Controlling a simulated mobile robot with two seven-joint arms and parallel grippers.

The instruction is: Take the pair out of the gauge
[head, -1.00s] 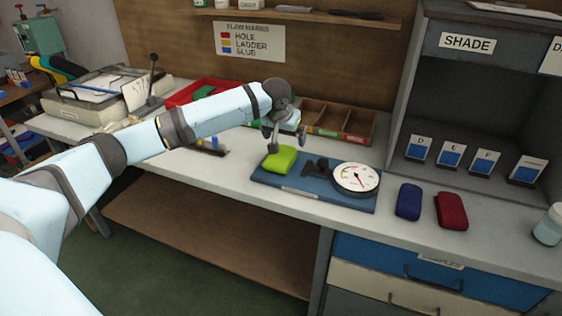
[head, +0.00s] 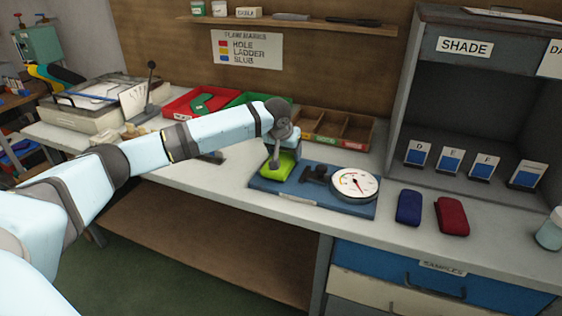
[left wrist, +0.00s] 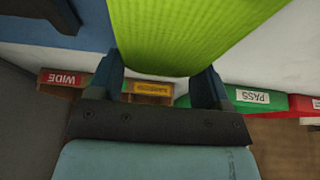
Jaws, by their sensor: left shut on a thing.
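The lime green sock pair (head: 280,166) lies folded at the left end of the gauge, a blue board (head: 290,195) with a round white dial (head: 353,184) and a small black clamp-like part (head: 315,174). My left gripper (head: 281,158) comes down over the pair and is shut on it. In the left wrist view the pair (left wrist: 190,30) fills the space between the two fingers of my left gripper (left wrist: 158,85). I cannot tell whether the pair still touches the board. My right gripper is in neither view.
A navy pair (head: 409,207) and a dark red pair (head: 452,216) lie right of the gauge. Behind it stand a wooden divided tray (head: 345,142), a green tray (head: 240,100) and a red tray (head: 182,104). The shade cabinet (head: 395,110) rises at right.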

